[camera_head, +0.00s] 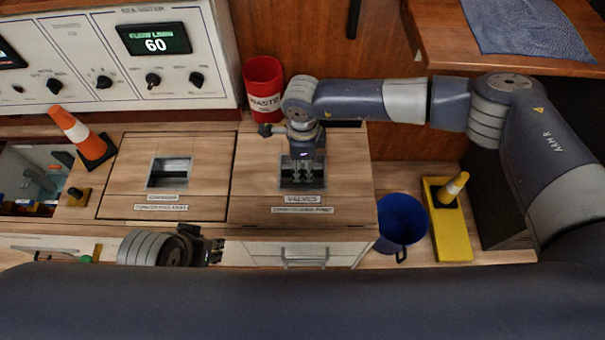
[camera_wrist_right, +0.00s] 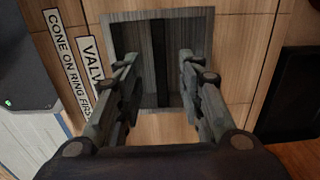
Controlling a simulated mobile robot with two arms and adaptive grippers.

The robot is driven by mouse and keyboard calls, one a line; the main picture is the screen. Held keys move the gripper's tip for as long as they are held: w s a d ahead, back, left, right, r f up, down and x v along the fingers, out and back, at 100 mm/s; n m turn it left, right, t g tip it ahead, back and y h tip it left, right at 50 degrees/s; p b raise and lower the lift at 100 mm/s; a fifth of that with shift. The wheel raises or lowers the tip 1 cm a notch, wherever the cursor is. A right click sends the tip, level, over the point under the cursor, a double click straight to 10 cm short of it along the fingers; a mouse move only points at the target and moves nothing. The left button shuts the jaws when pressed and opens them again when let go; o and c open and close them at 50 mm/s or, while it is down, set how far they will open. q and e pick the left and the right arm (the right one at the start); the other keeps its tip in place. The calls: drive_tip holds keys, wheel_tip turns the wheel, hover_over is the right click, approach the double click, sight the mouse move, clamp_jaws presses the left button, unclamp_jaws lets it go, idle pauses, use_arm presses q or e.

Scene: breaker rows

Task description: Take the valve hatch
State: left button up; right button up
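The valve hatch (camera_head: 346,170) is a square wooden lid labelled VALVES, lying shut in the counter; its wood also shows in the wrist view (camera_wrist_right: 236,50). It has a grey recess with a dark bar across it (camera_wrist_right: 160,58). My right gripper (camera_head: 303,172) points down at this recess. In the wrist view its two fingers (camera_wrist_right: 160,72) are apart, one on each side of the bar, with gaps to it. How deep the fingertips reach is hard to tell. My left gripper (camera_head: 215,250) is low in front of the counter; its finger opening is unclear.
A second hatch (camera_head: 212,165) lies to the left, beside an open bay (camera_head: 30,175). An orange cone (camera_head: 75,130) stands left. A red waste bin (camera_head: 263,85) stands behind; a blue mug (camera_head: 402,222) and yellow block (camera_head: 448,225) are right. A control panel (camera_head: 120,65) is at the back.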

sight(302, 171)
wheel_tip(302, 171, down, 4)
drive_tip(key=shift+r, duration=0.35)
clamp_jaws()
drive_tip(key=shift+w+a+r, duration=0.1)
drive_tip(key=shift+w, duration=0.05)
drive_tip(key=shift+r, duration=0.15)
